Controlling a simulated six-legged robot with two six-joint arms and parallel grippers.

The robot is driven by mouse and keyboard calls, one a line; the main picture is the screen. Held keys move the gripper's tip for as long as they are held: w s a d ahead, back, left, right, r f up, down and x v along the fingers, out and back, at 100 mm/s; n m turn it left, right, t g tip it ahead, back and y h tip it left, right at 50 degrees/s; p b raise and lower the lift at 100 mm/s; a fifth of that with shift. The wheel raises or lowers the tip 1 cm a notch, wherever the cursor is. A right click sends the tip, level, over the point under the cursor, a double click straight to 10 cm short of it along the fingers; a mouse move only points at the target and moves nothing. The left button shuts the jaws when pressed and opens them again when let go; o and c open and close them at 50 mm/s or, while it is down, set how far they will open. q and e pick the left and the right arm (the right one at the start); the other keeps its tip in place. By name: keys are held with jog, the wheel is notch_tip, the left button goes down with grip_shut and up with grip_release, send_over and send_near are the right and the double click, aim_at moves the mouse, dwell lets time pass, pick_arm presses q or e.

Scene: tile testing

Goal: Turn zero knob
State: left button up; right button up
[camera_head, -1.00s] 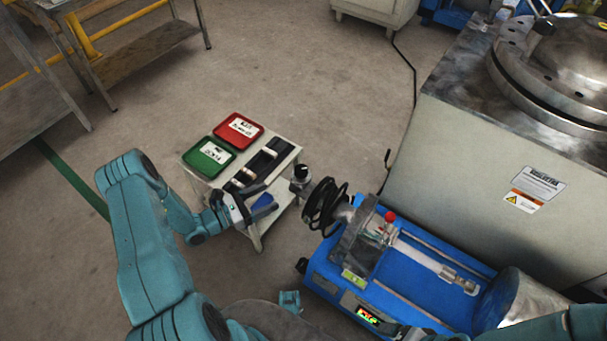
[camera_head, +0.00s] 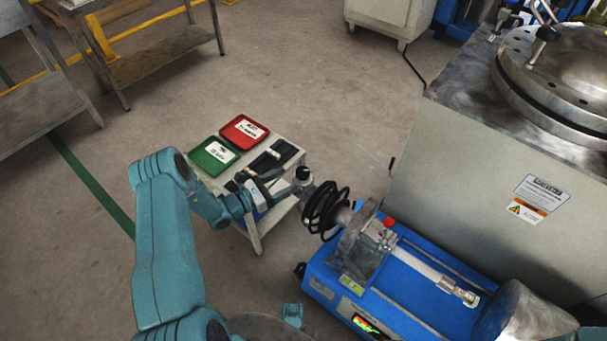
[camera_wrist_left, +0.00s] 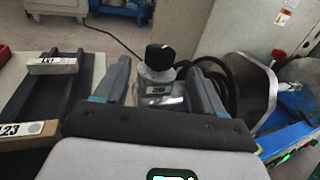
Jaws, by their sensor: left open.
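The zero knob appears to be the black knob (camera_head: 303,173) on top of a small silver cylinder at the right corner of the small table. In the left wrist view the black knob (camera_wrist_left: 159,56) stands upright on its labelled metal body (camera_wrist_left: 160,85). My left gripper (camera_head: 286,182) is open, just left of the knob in the head view. In the left wrist view its fingers (camera_wrist_left: 158,72) stand on either side of the metal body, with the knob rising between them. Contact cannot be told.
The small table (camera_head: 288,147) holds a red tray (camera_head: 243,131), a green tray (camera_head: 213,156) and dark holders with labelled blocks (camera_wrist_left: 52,64). A blue machine (camera_head: 375,290) with a black coiled hose (camera_head: 325,208) stands close right of the knob. Bare floor lies beyond the table.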

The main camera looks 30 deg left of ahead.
aim_at(297, 175)
pick_arm(q)
jog(key=b+x, duration=0.1)
jog(key=x, duration=0.6)
jog(key=shift+w+d, duration=0.1)
jog(key=shift+w, duration=0.05)
jog(key=shift+c, duration=0.3)
jog(key=c, duration=0.9)
